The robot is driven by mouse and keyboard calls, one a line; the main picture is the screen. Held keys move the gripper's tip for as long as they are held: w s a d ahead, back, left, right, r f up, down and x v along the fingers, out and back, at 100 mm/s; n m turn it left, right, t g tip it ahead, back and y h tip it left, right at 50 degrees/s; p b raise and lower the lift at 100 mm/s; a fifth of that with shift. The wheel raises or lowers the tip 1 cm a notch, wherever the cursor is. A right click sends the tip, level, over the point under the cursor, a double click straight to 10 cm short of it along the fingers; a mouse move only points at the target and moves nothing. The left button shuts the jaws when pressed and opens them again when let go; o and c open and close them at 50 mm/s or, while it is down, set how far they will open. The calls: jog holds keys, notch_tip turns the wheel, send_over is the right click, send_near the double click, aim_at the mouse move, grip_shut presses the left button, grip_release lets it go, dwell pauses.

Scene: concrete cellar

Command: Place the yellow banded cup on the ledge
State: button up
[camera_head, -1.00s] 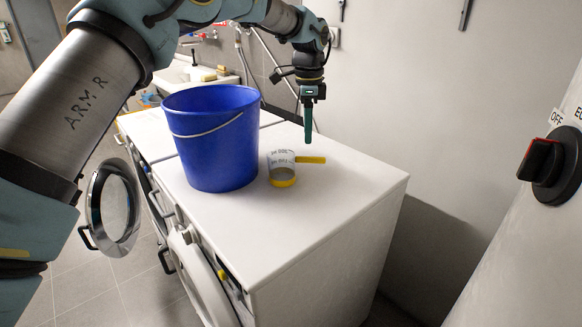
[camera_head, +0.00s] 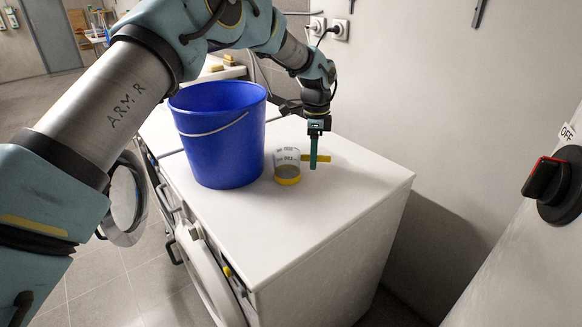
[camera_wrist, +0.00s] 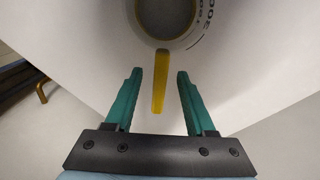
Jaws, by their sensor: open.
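The yellow banded cup (camera_head: 287,167) is a clear measuring cup with dark printed marks, a yellow base band and a yellow handle. It stands upright on the white machine top, right of the blue bucket, its handle pointing right. In the wrist view the cup (camera_wrist: 192,38) is at the top, and its yellow handle (camera_wrist: 160,82) reaches down between my fingers. My gripper (camera_head: 313,165) points down at the handle; in the wrist view its green fingers (camera_wrist: 155,75) are apart, one on each side of the handle, with gaps. No ledge can be made out for certain.
A blue bucket (camera_head: 220,137) stands just left of the cup. The white machine top (camera_head: 290,215) is clear in front. A round machine door (camera_head: 127,200) hangs open at left. A panel with a red and black knob (camera_head: 553,186) is at right; a wall lies behind.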

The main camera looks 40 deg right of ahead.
jog(key=shift+f, duration=0.3)
jog(key=shift+c, duration=0.3)
grip_shut()
dwell(0.9)
